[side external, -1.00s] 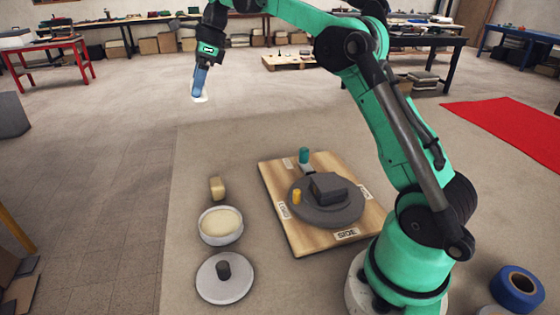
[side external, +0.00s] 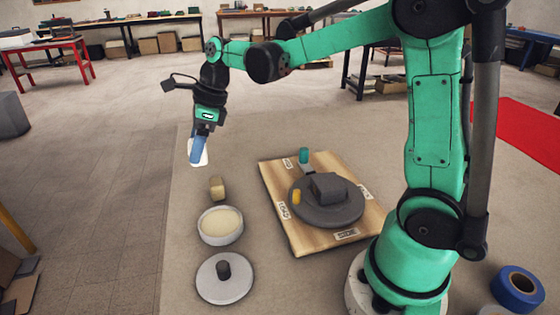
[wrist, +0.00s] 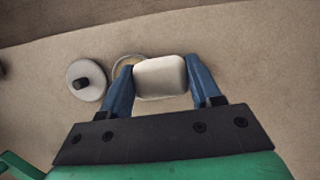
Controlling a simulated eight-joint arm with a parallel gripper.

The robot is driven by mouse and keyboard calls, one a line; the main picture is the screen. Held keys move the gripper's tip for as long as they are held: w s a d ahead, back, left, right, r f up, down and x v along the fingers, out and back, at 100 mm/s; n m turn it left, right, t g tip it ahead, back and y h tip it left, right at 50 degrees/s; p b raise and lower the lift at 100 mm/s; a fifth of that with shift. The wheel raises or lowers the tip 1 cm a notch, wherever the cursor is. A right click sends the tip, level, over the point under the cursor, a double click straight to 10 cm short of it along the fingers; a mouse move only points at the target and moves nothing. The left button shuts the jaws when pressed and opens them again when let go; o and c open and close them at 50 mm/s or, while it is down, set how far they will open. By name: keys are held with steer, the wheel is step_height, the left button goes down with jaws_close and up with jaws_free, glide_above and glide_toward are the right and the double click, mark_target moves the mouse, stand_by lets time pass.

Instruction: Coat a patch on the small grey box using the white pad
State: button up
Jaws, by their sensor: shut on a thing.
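My gripper (side external: 197,152) is shut on the white pad (side external: 203,158), held in the air beyond the dish. In the wrist view the pad (wrist: 160,77) sits between the two blue fingers of my gripper (wrist: 162,80). The small grey box (side external: 328,187) rests on a round dark grey turntable (side external: 325,212), right of and nearer than my gripper. A round white dish (side external: 221,237) of cream-coloured material stands below my gripper in the side view. In the wrist view the pad partly hides the dish (wrist: 118,68).
The turntable sits on a wooden board (side external: 305,243) with a yellow peg (side external: 296,196) and a green-topped piece (side external: 303,156). A tan block (side external: 217,188) stands by the dish. A grey knobbed lid (side external: 225,286) lies nearer. Blue tape (side external: 518,288) lies at the right.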

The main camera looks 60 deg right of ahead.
steer(key=shift+s+a+f, duration=0.5)
steer(key=shift+s+f, duration=0.5)
steer(key=shift+f, duration=0.6)
steer(key=shift+s+a+f, duration=0.5)
steer(key=shift+s+f, duration=0.5)
steer(key=shift+f, duration=0.6)
steer(key=shift+s+a+f, duration=0.5)
steer(key=shift+s+f, duration=0.5)
steer(key=shift+f, duration=0.6)
steer(key=shift+f, duration=0.6)
steer(key=shift+r, duration=0.1)
step_height(320, 180, up, 7)
